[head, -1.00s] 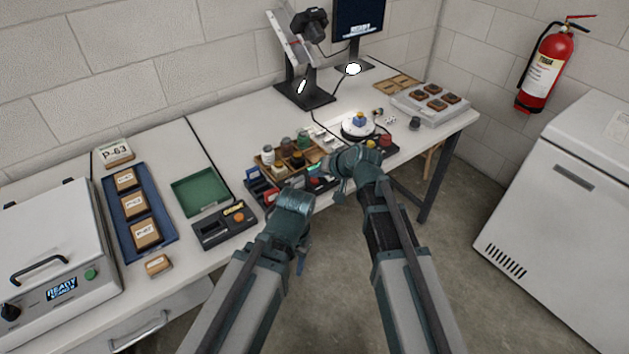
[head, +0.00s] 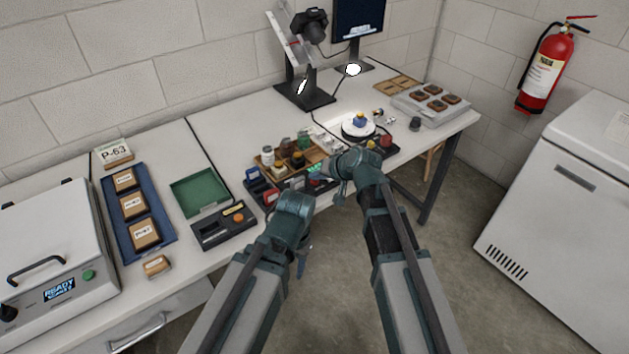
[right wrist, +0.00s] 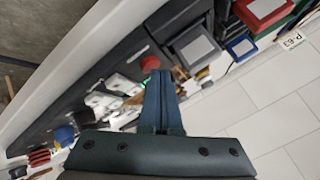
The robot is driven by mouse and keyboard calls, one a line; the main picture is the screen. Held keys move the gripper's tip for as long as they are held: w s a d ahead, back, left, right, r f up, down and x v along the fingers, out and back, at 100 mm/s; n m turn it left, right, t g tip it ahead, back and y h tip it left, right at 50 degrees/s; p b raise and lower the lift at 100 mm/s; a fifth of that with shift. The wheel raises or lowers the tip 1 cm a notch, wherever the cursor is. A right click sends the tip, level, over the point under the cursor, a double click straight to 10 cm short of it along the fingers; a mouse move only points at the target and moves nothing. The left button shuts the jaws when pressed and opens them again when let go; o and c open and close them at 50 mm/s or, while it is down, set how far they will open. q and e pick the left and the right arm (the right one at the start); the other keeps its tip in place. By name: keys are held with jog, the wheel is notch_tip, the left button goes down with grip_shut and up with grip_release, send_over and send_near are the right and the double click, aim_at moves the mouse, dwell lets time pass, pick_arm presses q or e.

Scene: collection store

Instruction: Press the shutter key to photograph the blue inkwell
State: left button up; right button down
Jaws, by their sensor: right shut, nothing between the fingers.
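The blue inkwell (head: 360,120) stands on a round white turntable (head: 345,132) on the right part of the bench. A black camera (head: 309,24) sits on a stand behind it. My right gripper (right wrist: 160,76) is shut and empty. In the right wrist view its fingertips are close to a round red key (right wrist: 150,63) on a dark panel; I cannot tell if they touch. No label on the key is readable.
A wooden tray of small bottles (head: 266,163) and stamp pads lie left of my right gripper. A green tray (head: 199,192) and a blue tray (head: 112,196) are further left. A monitor (head: 358,16) stands at the back. A grey block tray (head: 432,104) is at right.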

jog(key=shift+f, duration=0.2)
jog(key=shift+r, duration=0.2)
jog(key=shift+r+p, duration=0.75)
notch_tip(320, 180, up, 5)
jog(key=p, duration=0.5)
dwell(0.4)
dwell(0.5)
